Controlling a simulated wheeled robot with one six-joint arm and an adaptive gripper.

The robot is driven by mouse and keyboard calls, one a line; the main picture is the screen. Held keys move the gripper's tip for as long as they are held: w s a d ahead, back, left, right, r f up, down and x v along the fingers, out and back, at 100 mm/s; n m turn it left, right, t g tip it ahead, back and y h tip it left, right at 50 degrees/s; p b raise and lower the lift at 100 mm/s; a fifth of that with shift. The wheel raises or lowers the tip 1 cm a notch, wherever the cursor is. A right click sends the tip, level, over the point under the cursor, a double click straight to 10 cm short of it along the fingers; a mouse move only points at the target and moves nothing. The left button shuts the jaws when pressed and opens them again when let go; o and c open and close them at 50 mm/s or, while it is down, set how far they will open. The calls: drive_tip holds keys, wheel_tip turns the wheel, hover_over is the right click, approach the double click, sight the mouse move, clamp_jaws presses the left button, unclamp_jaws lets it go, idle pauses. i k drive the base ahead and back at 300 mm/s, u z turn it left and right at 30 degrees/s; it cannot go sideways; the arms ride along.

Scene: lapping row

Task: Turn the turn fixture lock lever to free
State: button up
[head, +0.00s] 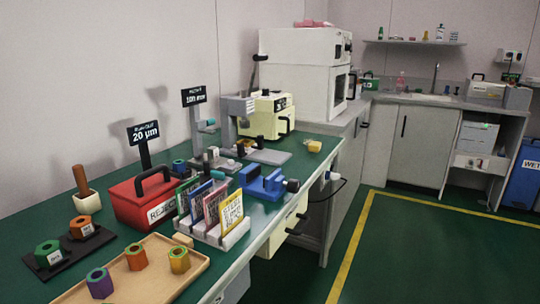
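Small fixtures stand on the green bench top. A blue vise-like fixture (262,182) with a dark round end lies nearer the bench's front edge. I cannot tell which of these is the turn fixture. Its lock lever is too small or hidden to make out, so its position cannot be read. My gripper is not in this view.
A red box (143,203) with a black handle, a rack of cards (215,232) and a wooden tray (160,271) with colored hex parts crowd the near bench. A cream machine (268,117) stands behind. The green floor (430,250) at right is clear.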

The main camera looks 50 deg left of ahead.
sight(218, 177)
drive_tip(key=u, duration=0.3)
drive_tip(key=i, duration=1.45)
drive_tip(key=u, duration=0.85)
